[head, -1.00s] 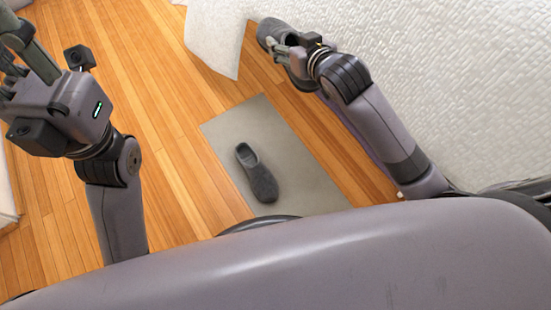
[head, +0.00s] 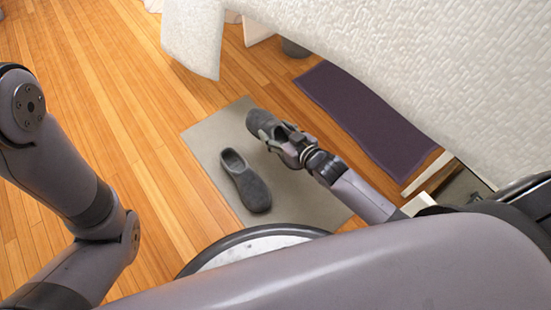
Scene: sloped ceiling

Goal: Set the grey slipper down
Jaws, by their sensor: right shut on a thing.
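A grey slipper (head: 244,181) lies on the grey-beige mat (head: 203,134) on the floor. A second grey slipper (head: 262,121) is in my right gripper (head: 275,136), which is shut on it. The held slipper is over the far part of the mat, to the right of and beyond the other slipper. I cannot tell whether its sole touches the mat. The gripper covers part of it. My left arm is at the left edge, and its gripper is out of the picture.
A white textured cover (head: 360,45) hangs at the upper right. A dark purple mat (head: 365,115) lies on the floor beneath it, with an open box-like thing (head: 455,185) near its close end. The wooden floor (head: 110,110) on the left is clear.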

